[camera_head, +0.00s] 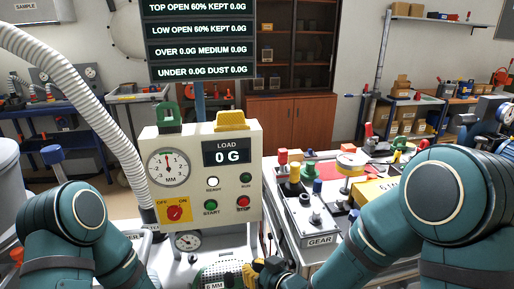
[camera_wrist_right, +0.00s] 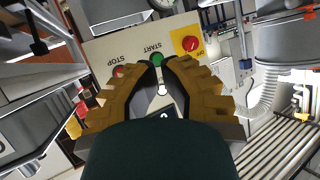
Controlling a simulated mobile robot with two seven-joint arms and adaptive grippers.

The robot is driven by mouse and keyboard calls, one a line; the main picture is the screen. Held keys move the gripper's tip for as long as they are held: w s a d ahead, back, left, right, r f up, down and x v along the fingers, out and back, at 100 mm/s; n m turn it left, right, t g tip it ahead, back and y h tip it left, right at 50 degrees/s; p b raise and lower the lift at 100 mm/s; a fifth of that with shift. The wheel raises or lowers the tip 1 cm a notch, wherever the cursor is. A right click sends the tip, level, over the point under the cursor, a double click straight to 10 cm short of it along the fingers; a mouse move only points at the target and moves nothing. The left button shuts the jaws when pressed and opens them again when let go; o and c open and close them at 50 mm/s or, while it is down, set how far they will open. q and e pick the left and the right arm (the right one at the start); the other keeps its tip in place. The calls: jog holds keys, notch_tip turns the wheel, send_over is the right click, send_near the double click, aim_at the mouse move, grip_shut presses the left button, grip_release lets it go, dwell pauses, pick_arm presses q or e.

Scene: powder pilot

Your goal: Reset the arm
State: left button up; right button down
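My right arm comes in from the right in the head view. Its yellow-fingered right gripper (camera_head: 262,272) is low in front of the control panel (camera_head: 236,205), partly cut off by the bottom edge. In the right wrist view the right gripper (camera_wrist_right: 160,62) has a narrow gap between its fingertips, with only the panel seen through it. The fingers point toward the panel's green START button (camera_wrist_right: 156,58), which appears upside down there. I cannot tell whether they touch it. My left arm is bent at the lower left; its gripper is out of view.
The panel's load display (camera_head: 227,152) reads 0 G. A ribbed hose (camera_head: 88,95) runs down on the left. A gear box (camera_head: 312,215) and a table with coloured parts stand close on the right. A green 6 MM piece (camera_head: 215,272) lies at the bottom.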

jog(key=s+d+f+m+g+h, duration=0.2)
jog(key=s+d+f+m+g, duration=0.1)
jog(key=s+f, duration=0.4)
jog(key=s+d+f+m+g+h, duration=0.3)
jog(key=s+d+f, duration=0.4)
jog(key=f, duration=0.6)
jog(key=shift+s+d+f+m+g, duration=0.2)
jog(key=shift+d+m+g, duration=0.25)
jog(key=shift+m+g, duration=0.55)
